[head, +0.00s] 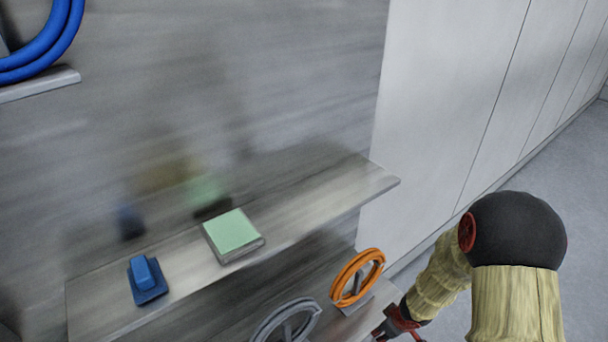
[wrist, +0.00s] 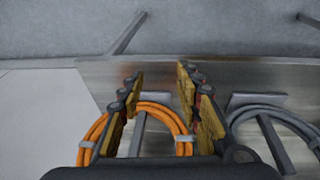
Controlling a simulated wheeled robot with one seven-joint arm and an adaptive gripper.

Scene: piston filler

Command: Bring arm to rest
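My arm (head: 515,300) shows at the lower right of the head view, with a pale ribbed sleeve and a black joint. It bends down toward the lower shelf. My gripper shows only partly at the bottom edge there. In the wrist view my gripper (wrist: 160,76) has its two fingers spread apart, with nothing held between them. An orange coil (head: 336,292) hangs beside the gripper in the head view. It also shows in the wrist view (wrist: 181,126), beyond and partly hidden by the fingers. I cannot tell whether they touch.
A grey coil (head: 262,330) is left of the orange coil. The upper shelf (head: 330,195) holds a blue object (head: 148,280) and a green-topped block (head: 230,231). A blue coil (head: 45,50) hangs at upper left. White panels (head: 440,90) stand behind; grey floor (head: 585,160) is clear at right.

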